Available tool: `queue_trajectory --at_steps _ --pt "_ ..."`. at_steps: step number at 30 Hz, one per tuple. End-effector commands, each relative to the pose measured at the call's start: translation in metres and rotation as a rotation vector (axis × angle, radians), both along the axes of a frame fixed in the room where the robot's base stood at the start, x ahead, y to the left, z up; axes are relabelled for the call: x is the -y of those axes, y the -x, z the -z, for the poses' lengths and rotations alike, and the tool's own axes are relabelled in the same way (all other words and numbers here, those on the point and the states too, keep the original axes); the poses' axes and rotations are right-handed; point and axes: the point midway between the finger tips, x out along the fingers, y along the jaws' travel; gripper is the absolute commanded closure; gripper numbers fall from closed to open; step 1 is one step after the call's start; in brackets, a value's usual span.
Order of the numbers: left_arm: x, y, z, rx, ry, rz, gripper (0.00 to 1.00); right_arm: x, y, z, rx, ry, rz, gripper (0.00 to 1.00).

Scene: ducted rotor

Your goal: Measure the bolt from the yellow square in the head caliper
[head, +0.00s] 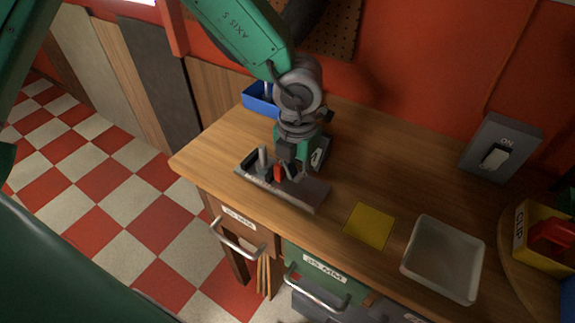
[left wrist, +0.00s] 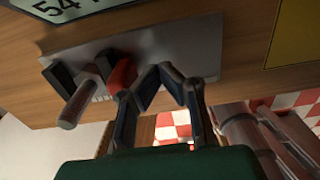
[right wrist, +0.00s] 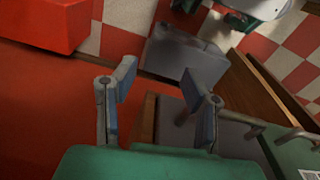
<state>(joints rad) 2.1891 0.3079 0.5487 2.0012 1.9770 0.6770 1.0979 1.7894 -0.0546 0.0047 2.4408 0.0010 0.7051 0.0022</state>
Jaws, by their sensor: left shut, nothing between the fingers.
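The caliper (head: 308,194) is a grey plate near the front left edge of the bench. A grey bolt (head: 262,157) stands upright in it; in the left wrist view the bolt (left wrist: 78,105) sits between the two dark jaws, but I cannot tell whether both touch it. A red part (left wrist: 122,74) sits beside the nearer jaw. My left gripper (left wrist: 161,70) is shut and empty over the plate, close to the red part. The yellow square (head: 369,226) is bare. My right gripper (right wrist: 158,75) is open and empty, away from the bench top.
A white tray (head: 443,258) lies right of the yellow square. A yellow bin (head: 545,240) with red items is at the far right. A switch box (head: 500,148) and a blue bin (head: 260,99) stand at the back. A partly cut-off number display (left wrist: 70,8) is beside the caliper.

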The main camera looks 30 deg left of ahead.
Motion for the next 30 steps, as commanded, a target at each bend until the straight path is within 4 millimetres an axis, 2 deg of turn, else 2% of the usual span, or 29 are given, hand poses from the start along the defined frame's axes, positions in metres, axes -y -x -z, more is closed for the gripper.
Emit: queue_trajectory --at_steps 30 --pt "-0.02 -0.001 0.0 -0.001 0.0 -0.002 1.0 0.0 0.0 -0.013 0.0 0.0 0.0 0.6"
